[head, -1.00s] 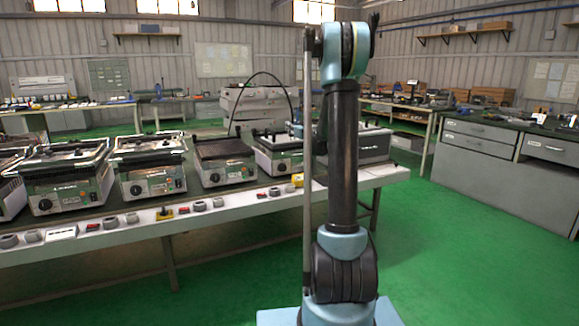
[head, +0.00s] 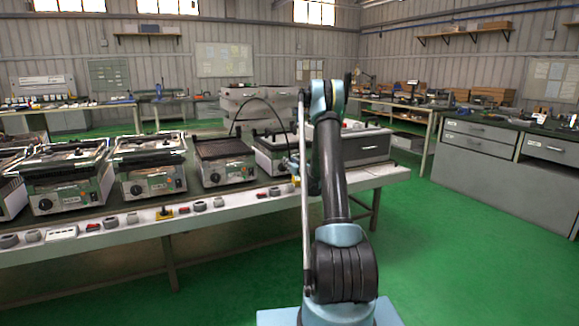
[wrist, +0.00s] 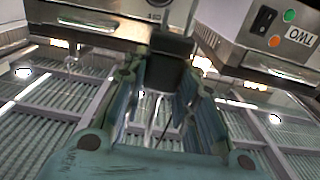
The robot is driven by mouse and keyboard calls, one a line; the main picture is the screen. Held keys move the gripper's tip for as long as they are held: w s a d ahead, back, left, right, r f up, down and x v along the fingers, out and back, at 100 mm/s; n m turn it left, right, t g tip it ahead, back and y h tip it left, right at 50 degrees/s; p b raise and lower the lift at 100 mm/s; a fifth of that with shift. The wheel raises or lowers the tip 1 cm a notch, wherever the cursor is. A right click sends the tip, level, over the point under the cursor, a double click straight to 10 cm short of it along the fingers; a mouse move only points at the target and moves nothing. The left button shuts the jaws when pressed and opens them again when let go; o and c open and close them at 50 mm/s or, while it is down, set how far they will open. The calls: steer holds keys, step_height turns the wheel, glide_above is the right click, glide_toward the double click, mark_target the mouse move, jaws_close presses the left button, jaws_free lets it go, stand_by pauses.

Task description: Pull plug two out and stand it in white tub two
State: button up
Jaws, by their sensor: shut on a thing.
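My gripper (wrist: 168,85) is shut on a dark grey block-like plug (wrist: 170,48) in the wrist view. The plug sits between the fingertips, beside the front edge of a metal appliance. I cannot tell whether it is still seated in a socket. A metal box (wrist: 265,40) with a black switch, green and orange lights and a "TWO" label stands at the upper right. In the head view my arm hides most of the gripper near the bench's right part. I cannot pick out white tub two in either view.
The long bench (head: 110,236) carries several contact grills (head: 152,170) and a hot plate (head: 224,160). Small grey round fittings and red switches line its front ledge. A black cable loops up behind the bench's right part. Green floor is clear at the right.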

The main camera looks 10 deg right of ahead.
steer(key=shift+s+f, duration=0.1)
stand_by(0.3)
steer(key=shift+f, duration=2.85)
steer(key=shift+d+f, duration=0.1)
steer(key=shift+f, duration=2.2)
steer(key=o, duration=1.2)
steer(key=shift+c, duration=0.2)
steer(key=v, duration=0.7)
steer(key=shift+s, duration=0.2)
